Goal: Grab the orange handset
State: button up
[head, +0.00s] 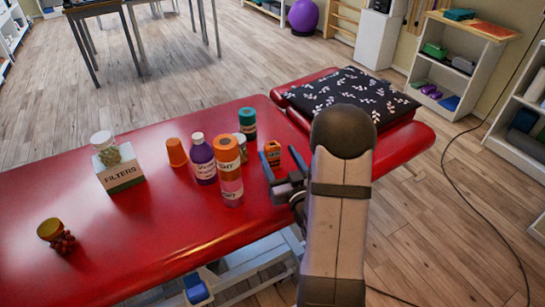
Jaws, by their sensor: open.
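The orange handset (272,153) stands on the red padded table (150,235), small and orange with dark markings on its face. It is just left of my arm and right of the group of bottles. My gripper (273,178) is open, with dark fingers low over the table on the near side of the handset. One finger overlaps the handset's lower part in this view. I cannot tell whether they touch. My arm hides part of the table to the right.
Left of the handset stand an orange-topped bottle (228,165), purple bottle (202,160), teal-capped bottle (247,124) and orange cup (176,152). A FILTERS box (124,177) and yellow-lidded jar (55,235) are farther left. A patterned black cushion (345,97) lies behind. The front middle is clear.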

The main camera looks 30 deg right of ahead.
aim_at(274, 146)
jog(key=shift+w+d+p, duration=0.15)
jog(key=shift+w+d, duration=0.05)
jog(key=shift+w, duration=0.75)
jog(key=shift+w+d+p, duration=0.15)
jog(key=shift+w+p, duration=0.05)
jog(key=shift+w, duration=0.8)
jog(key=shift+w+d+p, duration=0.15)
jog(key=shift+w+d, duration=0.05)
jog(key=shift+w, duration=0.75)
jog(key=c, duration=1.5)
jog(key=shift+r, duration=0.1)
jog(key=shift+c, duration=0.2)
notch_tip(274, 146, up, 10)
jog(key=p, duration=0.1)
